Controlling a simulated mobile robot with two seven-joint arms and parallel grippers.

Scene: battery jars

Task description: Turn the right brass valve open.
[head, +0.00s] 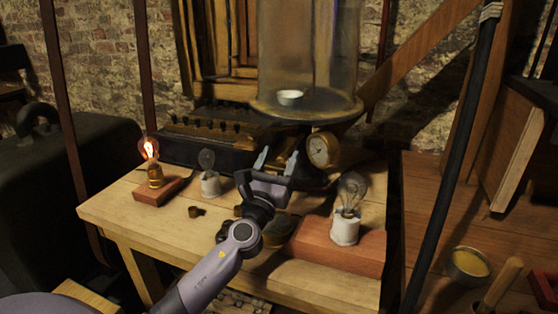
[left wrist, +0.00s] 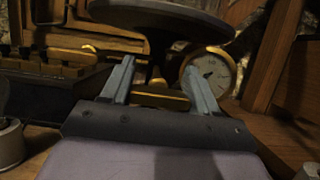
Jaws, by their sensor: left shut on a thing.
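My left gripper (head: 277,163) reaches over the table to the stand under the glass jar. In the left wrist view its two grey fingers (left wrist: 160,85) stand apart on either side of a brass valve handle (left wrist: 160,98) and are shut on it. The handle lies crosswise below the round plate, left of the dial gauge (left wrist: 209,75). My right gripper is not in view.
The glass bell jar (head: 307,50) stands on a round plate (head: 265,106) above the gripper; the gauge (head: 322,150) is beside it. A clear bulb (head: 352,190) stands front right on a red brick (head: 300,240). A lit bulb (head: 149,150) and small brass cup (head: 196,211) are left.

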